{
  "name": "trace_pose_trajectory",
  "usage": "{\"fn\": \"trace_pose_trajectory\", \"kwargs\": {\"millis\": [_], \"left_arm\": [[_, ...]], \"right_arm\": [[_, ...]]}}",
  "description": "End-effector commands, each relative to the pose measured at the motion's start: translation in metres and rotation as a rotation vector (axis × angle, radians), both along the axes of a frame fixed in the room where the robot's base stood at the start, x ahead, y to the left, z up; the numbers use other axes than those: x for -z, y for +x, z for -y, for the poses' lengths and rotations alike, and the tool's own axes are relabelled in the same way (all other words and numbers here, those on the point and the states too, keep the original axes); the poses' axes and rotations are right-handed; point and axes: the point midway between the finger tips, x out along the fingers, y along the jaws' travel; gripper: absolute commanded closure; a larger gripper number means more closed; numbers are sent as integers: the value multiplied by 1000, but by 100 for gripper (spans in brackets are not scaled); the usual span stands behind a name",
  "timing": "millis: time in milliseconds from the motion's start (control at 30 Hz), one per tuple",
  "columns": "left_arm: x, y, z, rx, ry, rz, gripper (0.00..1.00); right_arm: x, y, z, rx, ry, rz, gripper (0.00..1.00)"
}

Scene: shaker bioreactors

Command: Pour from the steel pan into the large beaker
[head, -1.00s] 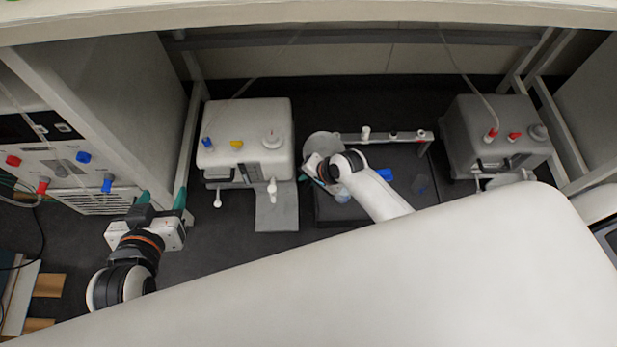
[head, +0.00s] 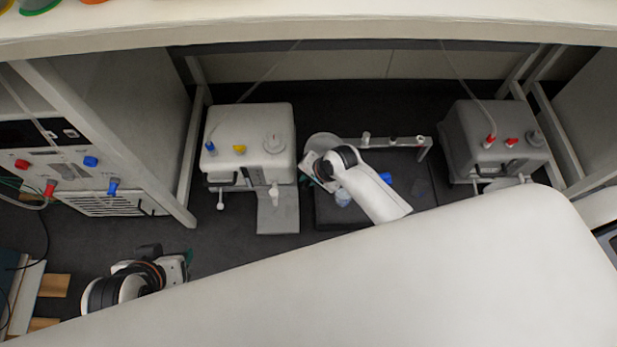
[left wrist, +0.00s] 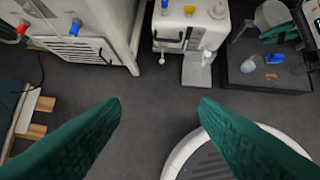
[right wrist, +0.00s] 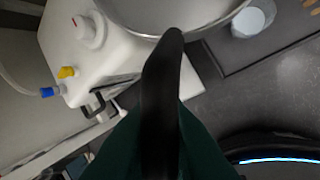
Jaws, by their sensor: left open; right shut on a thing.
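The steel pan (head: 322,141) is held above the left end of the dark platform. In the right wrist view the pan's round body (right wrist: 170,14) is at the top, with its dark handle (right wrist: 162,85) running down between my right gripper's green fingers. My right gripper (head: 311,166) is shut on that handle. A clear beaker with pale contents (head: 343,198) stands on the platform just below the pan in the picture; it also shows in the right wrist view (right wrist: 252,20). I cannot tell whether it is the large beaker. My left gripper (left wrist: 160,108) is open and empty over bare floor.
A white shaker unit (head: 248,135) stands left of the platform (head: 330,212), and a grey one (head: 490,138) stands right. A rack bar (head: 385,142) crosses the platform's back. A control cabinet (head: 70,160) is at the left. A shelf edge (head: 300,32) overhangs the top.

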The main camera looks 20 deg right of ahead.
Motion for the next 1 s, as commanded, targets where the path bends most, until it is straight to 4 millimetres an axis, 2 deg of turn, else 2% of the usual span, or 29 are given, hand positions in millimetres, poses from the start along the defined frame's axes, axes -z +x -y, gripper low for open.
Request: {"fn": "trace_pose_trajectory", "kwargs": {"millis": [300, 533, 733, 1000], "left_arm": [[5, -27, -8, -12, 29, -143, 44], [6, -36, -11, -15, 39, -189, 44], [7, -30, -9, -14, 32, -158, 44], [3, -5, -2, -2, 6, -29, 44]], "right_arm": [[-9, 1, 0, 1, -19, -17, 100], [-11, 1, -1, 2, -25, -22, 100], [-5, 2, -1, 2, -30, -29, 100], [11, 5, -4, 2, -48, -48, 100]]}}
